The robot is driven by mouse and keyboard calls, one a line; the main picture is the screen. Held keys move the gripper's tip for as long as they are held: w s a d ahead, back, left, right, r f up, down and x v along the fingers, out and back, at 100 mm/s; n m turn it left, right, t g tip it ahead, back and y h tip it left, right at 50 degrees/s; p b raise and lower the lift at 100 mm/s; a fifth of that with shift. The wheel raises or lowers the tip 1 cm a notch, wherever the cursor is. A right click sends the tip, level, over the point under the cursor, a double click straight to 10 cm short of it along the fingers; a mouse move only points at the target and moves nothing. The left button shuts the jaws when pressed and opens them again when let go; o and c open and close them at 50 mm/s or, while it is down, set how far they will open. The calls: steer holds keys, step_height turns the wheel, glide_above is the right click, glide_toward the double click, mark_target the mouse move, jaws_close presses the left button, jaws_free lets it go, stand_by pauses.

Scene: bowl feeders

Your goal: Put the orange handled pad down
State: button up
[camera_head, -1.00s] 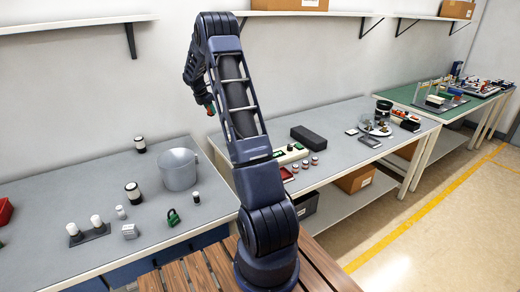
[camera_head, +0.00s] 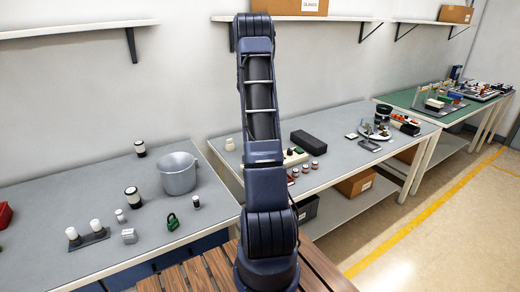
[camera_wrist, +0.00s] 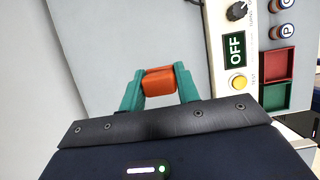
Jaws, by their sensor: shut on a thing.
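My gripper (camera_wrist: 160,88) shows in the wrist view with its green fingers shut on the orange handled pad (camera_wrist: 159,81). Only the orange block part of the pad shows; whatever is beneath it is hidden. The held pad is over a grey bench surface (camera_wrist: 135,30), left of a control panel. I cannot tell whether the pad touches the bench. In the head view my arm hides the gripper and the pad.
The control panel (camera_wrist: 220,30) with an OFF display, a knob and a yellow button stands close on the right. Red and green trays (camera_wrist: 278,66) lie beyond it. A black box (camera_head: 309,140) sits on the middle bench. A metal bucket (camera_head: 178,175) stands on the left bench.

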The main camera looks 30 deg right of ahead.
step_height(320, 180, down, 17)
steer(key=shift+f, duration=0.1)
stand_by(0.5)
steer(key=o, duration=1)
steer(key=shift+f, duration=0.1)
